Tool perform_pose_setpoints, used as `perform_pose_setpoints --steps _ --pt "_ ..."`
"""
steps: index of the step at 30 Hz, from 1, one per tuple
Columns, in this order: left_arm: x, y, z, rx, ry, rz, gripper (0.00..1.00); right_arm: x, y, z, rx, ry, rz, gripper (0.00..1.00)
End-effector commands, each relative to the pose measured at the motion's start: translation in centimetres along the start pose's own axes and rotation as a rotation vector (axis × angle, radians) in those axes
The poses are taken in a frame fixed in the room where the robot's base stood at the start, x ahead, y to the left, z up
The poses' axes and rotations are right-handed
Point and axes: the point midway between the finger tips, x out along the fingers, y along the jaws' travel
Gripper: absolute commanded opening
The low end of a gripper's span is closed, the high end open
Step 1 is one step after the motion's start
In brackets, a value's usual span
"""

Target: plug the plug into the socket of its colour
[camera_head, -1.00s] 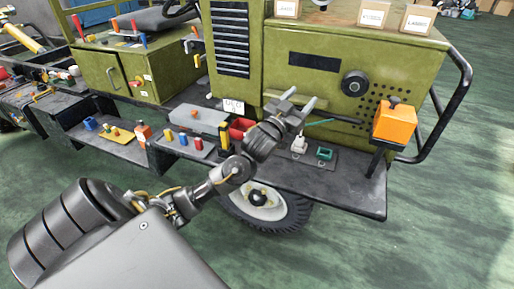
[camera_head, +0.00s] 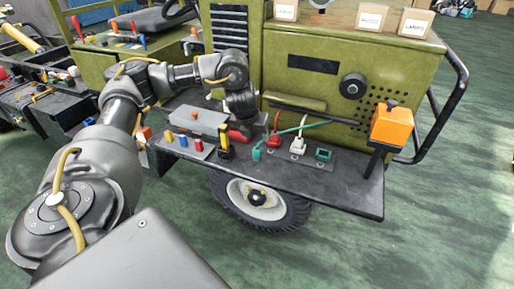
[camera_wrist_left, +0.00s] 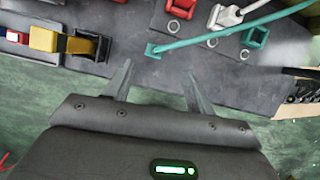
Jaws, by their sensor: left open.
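The teal-green plug (camera_head: 257,154) lies on the dark shelf, left of the socket row, with its cable running up to the right. In the left wrist view the plug (camera_wrist_left: 153,50) sits just beyond the fingertips, between their lines and apart from them. My left gripper (camera_wrist_left: 157,68) is open and empty. In the head view its fingers are hard to make out. The green socket (camera_head: 323,154) stands empty at the right end of the row; it also shows in the wrist view (camera_wrist_left: 255,38). A white plug (camera_wrist_left: 227,15) with a cable is at the middle socket. The red socket (camera_wrist_left: 181,8) is left of it.
A yellow and black item (camera_head: 225,142) stands left of the plug, beside a small rack of coloured pieces (camera_head: 184,143). An orange box on a post (camera_head: 391,125) stands at the shelf's right end. The green vehicle panel (camera_head: 310,85) rises behind. The shelf's front is clear.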

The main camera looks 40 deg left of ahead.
Motion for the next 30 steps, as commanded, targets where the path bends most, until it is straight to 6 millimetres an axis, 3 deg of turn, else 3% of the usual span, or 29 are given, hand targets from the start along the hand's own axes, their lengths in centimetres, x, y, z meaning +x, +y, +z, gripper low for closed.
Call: perform_pose_setpoints --steps 2,7,14,18,26,30 --pt "-0.1 0.8 -0.5 0.062 0.020 0.029 0.55 0.0 -0.3 -0.1 0.001 0.001 -0.003 0.36" --pt "0.2 0.7 -0.5 0.091 0.020 0.024 0.55 0.2 -0.8 -0.2 0.004 0.003 -0.009 0.36" --pt "3.7 0.7 -0.8 0.086 0.022 0.023 0.55 2.1 -1.0 -0.1 0.004 0.003 -0.011 0.36" --pt "5.3 0.7 -0.7 0.087 0.020 0.022 0.55 2.8 -0.6 0.0 0.003 0.000 -0.005 0.36" --pt "5.9 0.7 -0.6 0.086 0.019 0.021 0.55 2.9 1.2 0.1 -0.004 -0.001 0.016 0.36" --pt "7.7 0.9 -0.5 0.085 0.021 0.023 0.55 3.2 1.5 0.2 -0.005 -0.002 0.020 0.36"
